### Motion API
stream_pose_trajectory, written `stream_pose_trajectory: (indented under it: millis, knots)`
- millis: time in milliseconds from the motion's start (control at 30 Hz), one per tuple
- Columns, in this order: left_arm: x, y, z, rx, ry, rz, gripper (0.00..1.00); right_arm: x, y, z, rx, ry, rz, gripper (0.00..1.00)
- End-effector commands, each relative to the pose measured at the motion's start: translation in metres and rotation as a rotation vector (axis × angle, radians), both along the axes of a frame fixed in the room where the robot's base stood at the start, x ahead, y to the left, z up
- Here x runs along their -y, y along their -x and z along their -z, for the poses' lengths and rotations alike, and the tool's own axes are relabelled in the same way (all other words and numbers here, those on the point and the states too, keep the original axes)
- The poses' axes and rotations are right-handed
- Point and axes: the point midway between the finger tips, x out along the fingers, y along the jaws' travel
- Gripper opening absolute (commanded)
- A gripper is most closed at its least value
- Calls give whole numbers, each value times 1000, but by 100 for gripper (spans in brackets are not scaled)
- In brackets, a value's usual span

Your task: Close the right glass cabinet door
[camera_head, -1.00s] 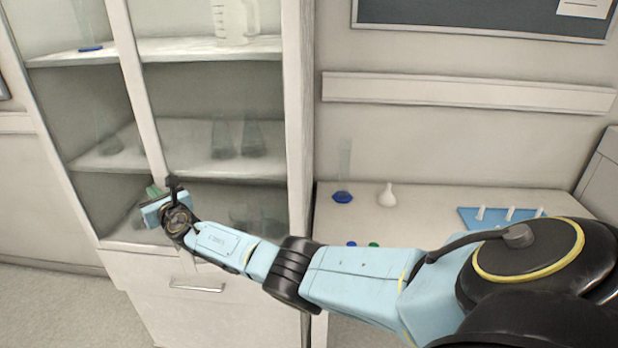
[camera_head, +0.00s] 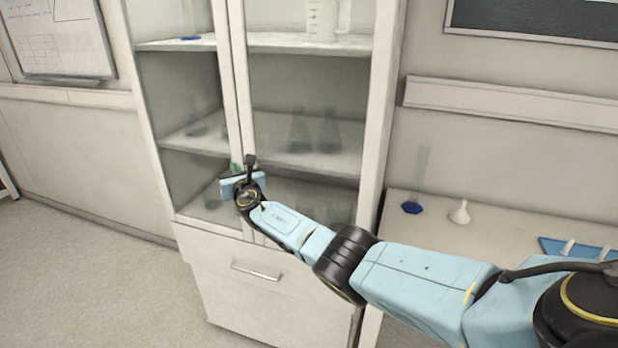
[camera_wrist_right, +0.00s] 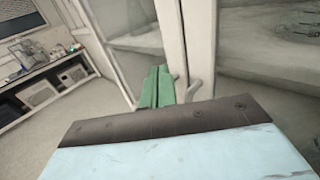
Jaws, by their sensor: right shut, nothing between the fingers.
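The glass cabinet (camera_head: 375,150) stands against the wall. Its right glass door (camera_head: 238,75) has a white frame along its left edge, and glassware shows through the pane. The door looks shut or nearly shut; a thin dark line separates its frame from the left door's frame (camera_head: 222,75). My right gripper (camera_head: 234,172) is at the lower part of the meeting door frames. In the wrist view its green fingers (camera_wrist_right: 157,88) are together and empty, in front of the left frame and beside a grey handle (camera_wrist_right: 195,88). Whether they touch the door is unclear. My left gripper is out of view.
A drawer with a metal handle (camera_head: 256,271) is below the doors. A counter (camera_head: 435,228) to the right holds a blue-based cylinder (camera_head: 412,207), a white funnel (camera_head: 460,212) and a blue rack (camera_head: 575,248). The floor (camera_head: 90,270) at left is clear.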

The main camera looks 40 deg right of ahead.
Motion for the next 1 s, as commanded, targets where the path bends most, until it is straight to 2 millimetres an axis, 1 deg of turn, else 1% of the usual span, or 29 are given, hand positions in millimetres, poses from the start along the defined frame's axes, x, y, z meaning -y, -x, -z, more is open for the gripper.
stream_pose_trajectory:
  millis: [167, 267, 433, 533, 700, 800, 900, 1000]
  knots:
    - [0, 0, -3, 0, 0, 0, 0, -4, 1, 0, -1, 0, -2, 0]
    - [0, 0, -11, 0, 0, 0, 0, -13, 4, -2, -1, 0, -4, 0]
    - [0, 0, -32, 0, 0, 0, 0, -43, 14, -4, -3, -2, -10, 0]
    - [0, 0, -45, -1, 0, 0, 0, -64, 29, -4, -2, -6, -9, 0]
    - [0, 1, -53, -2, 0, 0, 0, -95, 48, -1, 0, -4, -8, 0]
    - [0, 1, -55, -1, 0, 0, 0, -108, 57, 0, 0, -2, -7, 0]
    - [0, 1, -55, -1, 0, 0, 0, -117, 63, 0, -1, -1, -7, 0]
    - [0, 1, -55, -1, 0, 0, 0, -122, 66, 0, 0, -1, -6, 0]
